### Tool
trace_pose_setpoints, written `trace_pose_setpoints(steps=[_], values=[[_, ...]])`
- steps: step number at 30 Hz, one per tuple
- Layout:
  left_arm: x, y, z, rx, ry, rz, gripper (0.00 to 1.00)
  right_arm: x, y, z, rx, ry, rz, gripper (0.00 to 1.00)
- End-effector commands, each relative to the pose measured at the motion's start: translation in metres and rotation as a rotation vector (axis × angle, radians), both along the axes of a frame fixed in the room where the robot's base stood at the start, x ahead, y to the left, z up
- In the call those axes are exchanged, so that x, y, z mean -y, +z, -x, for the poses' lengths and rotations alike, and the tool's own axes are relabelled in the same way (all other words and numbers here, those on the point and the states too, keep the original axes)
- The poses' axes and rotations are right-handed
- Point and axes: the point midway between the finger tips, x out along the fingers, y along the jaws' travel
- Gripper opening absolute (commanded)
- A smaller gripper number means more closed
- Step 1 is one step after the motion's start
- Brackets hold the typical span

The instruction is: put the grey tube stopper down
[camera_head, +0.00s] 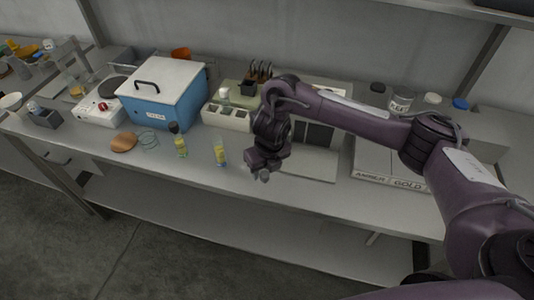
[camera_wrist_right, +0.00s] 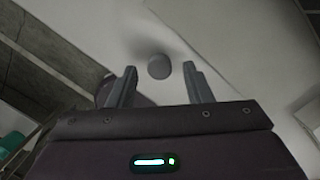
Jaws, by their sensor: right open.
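The grey tube stopper (camera_wrist_right: 159,67) shows in the right wrist view as a small round grey piece over a pale surface. It lies between and slightly beyond the fingertips of my right gripper (camera_wrist_right: 160,75), with a visible gap on each side. The fingers are apart and hold nothing. In the head view my right gripper (camera_head: 261,167) is low over the front part of the bench (camera_head: 310,187). A small grey bit shows just under it; I cannot tell there whether it is the stopper or a fingertip. My left gripper is in neither view.
A tube with a yellow-green label (camera_head: 220,152) stands left of the gripper, and a dark-capped bottle (camera_head: 181,146) beyond it. A white block with wells (camera_head: 227,120) is behind. A blue box (camera_head: 160,105) stands further left. A flat case (camera_head: 390,178) lies right.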

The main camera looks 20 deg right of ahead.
Motion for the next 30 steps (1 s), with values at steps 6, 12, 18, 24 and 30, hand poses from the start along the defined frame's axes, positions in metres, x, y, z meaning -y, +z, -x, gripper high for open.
trace_pose_setpoints(steps=[6, 12, 18, 24, 30], values=[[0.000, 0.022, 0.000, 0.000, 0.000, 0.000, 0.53, 0.002, 0.055, 0.006, 0.006, 0.002, 0.003, 0.46], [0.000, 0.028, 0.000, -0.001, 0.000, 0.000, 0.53, 0.003, 0.087, 0.012, 0.003, 0.003, 0.003, 0.46], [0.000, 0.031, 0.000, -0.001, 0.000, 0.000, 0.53, 0.003, 0.101, 0.015, -0.001, 0.000, 0.001, 0.46], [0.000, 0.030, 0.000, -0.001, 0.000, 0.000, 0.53, 0.003, 0.102, 0.016, -0.002, -0.001, 0.001, 0.46], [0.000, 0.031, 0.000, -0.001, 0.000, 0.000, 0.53, 0.003, 0.102, 0.016, -0.002, 0.000, 0.001, 0.46]])
